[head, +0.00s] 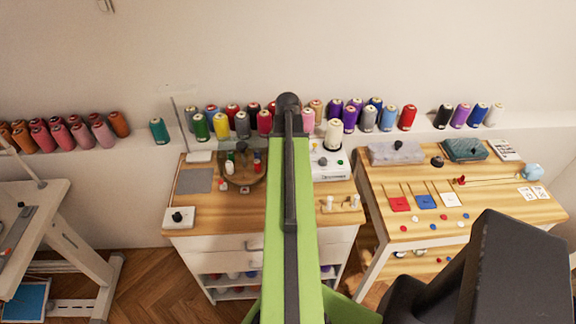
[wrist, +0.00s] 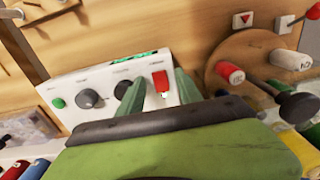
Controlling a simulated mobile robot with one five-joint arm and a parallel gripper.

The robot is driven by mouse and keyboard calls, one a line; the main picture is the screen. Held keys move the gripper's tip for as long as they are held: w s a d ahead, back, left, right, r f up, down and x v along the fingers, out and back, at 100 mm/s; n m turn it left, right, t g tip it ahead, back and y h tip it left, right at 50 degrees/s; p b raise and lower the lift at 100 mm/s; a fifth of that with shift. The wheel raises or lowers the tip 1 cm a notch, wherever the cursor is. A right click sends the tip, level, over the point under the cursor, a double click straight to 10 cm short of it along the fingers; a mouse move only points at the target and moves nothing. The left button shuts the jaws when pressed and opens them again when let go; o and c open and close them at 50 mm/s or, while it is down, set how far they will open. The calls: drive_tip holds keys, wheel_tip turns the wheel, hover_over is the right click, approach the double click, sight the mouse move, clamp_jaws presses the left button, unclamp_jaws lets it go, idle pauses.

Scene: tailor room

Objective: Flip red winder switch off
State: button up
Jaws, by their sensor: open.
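The winder is a white box (head: 331,167) on the middle table, partly hidden behind my arm in the head view. In the wrist view its white panel (wrist: 72,91) carries a red rocker switch (wrist: 160,80), two dark knobs, a green button and a small green display. My gripper (wrist: 159,78) is open, its two green fingers pointing at the panel. The red switch appears between the fingertips, nearer the right finger. I cannot tell whether a finger touches it. The left finger partly covers one dark knob (wrist: 123,89). My gripper is not clear in the head view.
A round wooden stand (head: 243,174) with small spools stands left of my arm; it is close on the right in the wrist view (wrist: 240,55). Thread cones line the shelf behind. A second table (head: 455,198) with colored cards and buttons stands at right.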

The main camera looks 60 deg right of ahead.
clamp_jaws()
drive_tip(key=shift+w+d+g+y, duration=0.25)
drive_tip(key=shift+d+g+y, duration=0.15)
drive_tip(key=shift+y, duration=0.2)
drive_tip(key=shift+g+y+b, duration=0.45)
drive_tip(key=shift+g+y, duration=0.05)
drive_tip(key=shift+y, duration=0.1)
drive_tip(key=shift+s+a, duration=0.1)
